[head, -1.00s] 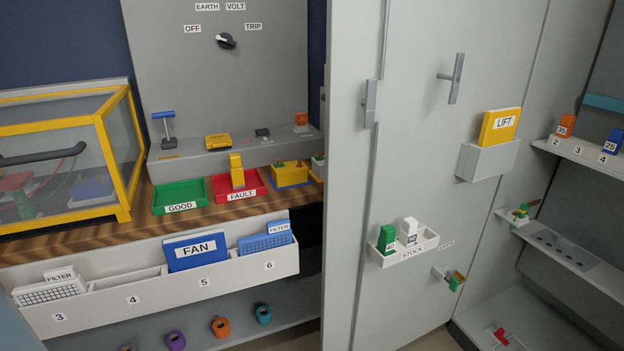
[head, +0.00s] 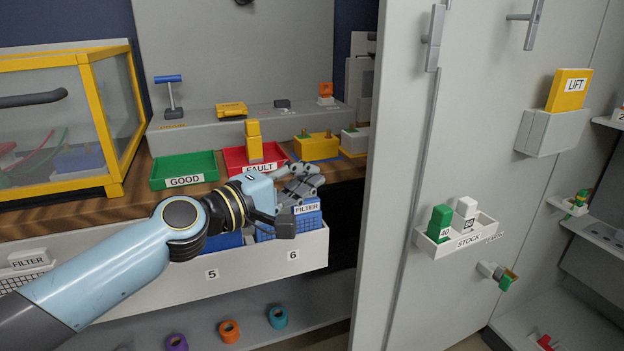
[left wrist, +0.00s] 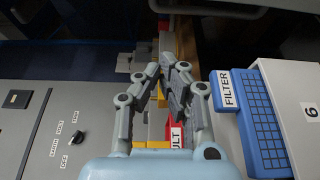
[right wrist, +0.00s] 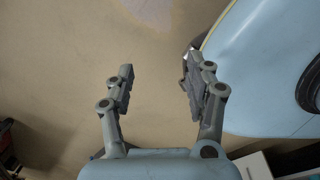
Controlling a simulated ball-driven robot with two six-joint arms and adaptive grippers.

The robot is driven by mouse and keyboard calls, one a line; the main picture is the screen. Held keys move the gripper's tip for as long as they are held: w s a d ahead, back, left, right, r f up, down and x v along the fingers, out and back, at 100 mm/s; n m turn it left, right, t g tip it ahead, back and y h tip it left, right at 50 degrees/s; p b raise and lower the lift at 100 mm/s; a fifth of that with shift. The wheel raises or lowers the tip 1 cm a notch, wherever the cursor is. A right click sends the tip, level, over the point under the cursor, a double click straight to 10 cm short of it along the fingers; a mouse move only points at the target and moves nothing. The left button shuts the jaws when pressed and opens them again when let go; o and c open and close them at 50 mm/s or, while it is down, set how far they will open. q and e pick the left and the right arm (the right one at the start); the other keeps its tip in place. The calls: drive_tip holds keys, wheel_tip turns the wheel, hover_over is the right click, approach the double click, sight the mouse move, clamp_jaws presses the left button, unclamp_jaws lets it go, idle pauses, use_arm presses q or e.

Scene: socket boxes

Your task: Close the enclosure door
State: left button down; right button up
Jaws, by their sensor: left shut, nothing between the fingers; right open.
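A tall light grey door panel (head: 400,200) with a vertical grey handle (head: 433,38) stands at the right of the counter. A dark gap shows to the left of its edge. Which panel is the enclosure door is not marked. My left gripper (head: 315,178) is shut and empty, over the blue FILTER box at the counter's front, left of the panel's edge and apart from it. It also shows in the left wrist view (left wrist: 172,65) with fingertips together. My right gripper (right wrist: 158,72) is open and empty over bare floor; it is outside the head view.
A white rack holds the FILTER box (head: 290,221) below my left gripper. Red (head: 236,160) and green (head: 184,170) trays sit behind.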

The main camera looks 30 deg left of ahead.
use_arm(q)
drive_tip(key=x, duration=0.9)
drive_tip(key=s+d, duration=0.1)
drive_tip(key=s+d+p, duration=0.1)
drive_tip(key=d, duration=0.1)
drive_tip(key=shift+s+d+f, duration=0.1)
drive_tip(key=shift+s, duration=0.2)
use_arm(e)
drive_tip(key=shift+w+a+r, duration=0.2)
drive_tip(key=shift+w+r, duration=0.25)
drive_tip(key=shift+w+a+r, duration=0.2)
drive_tip(key=shift+w+r, duration=0.2)
drive_tip(key=shift+w, duration=0.05)
use_arm(q)
drive_tip(key=shift+s+p, duration=0.1)
drive_tip(key=shift+p, duration=0.2)
use_arm(e)
drive_tip(key=shift+d, duration=0.3)
